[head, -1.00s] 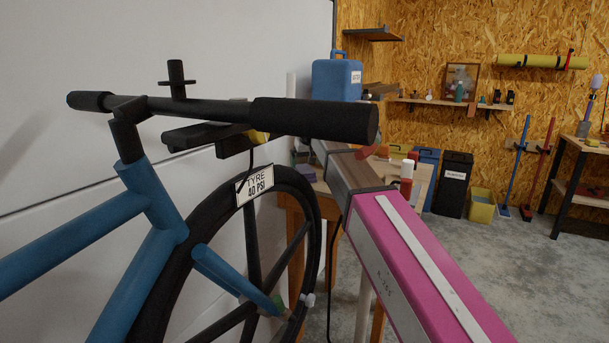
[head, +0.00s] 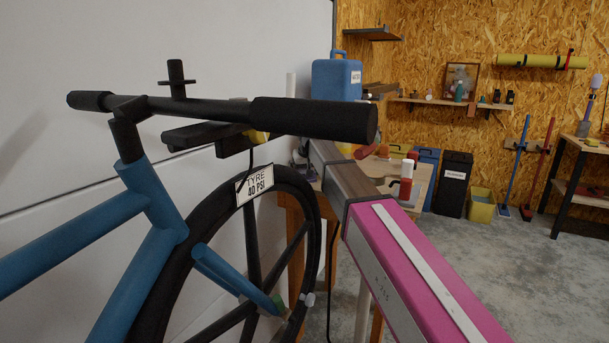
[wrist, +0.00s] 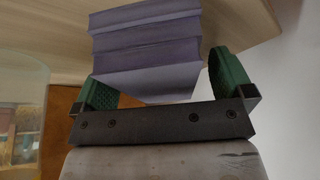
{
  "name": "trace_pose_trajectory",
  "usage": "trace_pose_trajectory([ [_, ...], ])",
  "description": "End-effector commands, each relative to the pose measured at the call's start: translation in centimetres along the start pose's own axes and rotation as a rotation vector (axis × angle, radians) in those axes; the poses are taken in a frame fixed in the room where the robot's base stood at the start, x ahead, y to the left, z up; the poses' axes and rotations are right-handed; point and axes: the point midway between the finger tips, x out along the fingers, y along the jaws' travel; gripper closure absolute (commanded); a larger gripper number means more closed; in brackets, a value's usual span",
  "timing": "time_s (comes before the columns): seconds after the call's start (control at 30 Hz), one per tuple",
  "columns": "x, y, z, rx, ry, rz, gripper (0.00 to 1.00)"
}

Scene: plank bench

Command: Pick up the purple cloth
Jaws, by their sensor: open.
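The purple cloth (wrist: 147,45) is a folded, stepped stack at the top middle of the wrist view, on a pale wooden surface (wrist: 225,15). My gripper (wrist: 157,82) is open, with one green finger toward each side of the cloth. The near end of the cloth reaches between the fingers. I cannot tell whether the fingers touch it. In the head view the cloth is hard to make out behind the bicycle and my arm.
A bicycle (head: 150,200) stands close on the left, its handlebar crossing the view. A blue canister (head: 336,80) and a red-and-white bottle (head: 406,175) are near the bench (head: 425,190). Bins stand beyond. A pale wall borders the wrist view's right side.

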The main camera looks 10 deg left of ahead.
Motion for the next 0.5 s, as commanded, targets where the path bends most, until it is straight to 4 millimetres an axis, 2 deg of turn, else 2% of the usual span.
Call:
trace_pose_trajectory([
  [0.03,0.06,0.0,0.03,0.0,0.0,0.0,0.01],
  [0.07,0.06,0.0,0.03,0.0,0.0,0.0,0.08],
  [0.2,0.05,0.0,0.02,0.0,0.0,0.0,0.53],
  [0.3,0.04,0.0,0.02,0.0,0.0,0.0,0.59],
  [0.5,0.02,0.0,0.01,0.0,0.0,0.0,0.59],
])
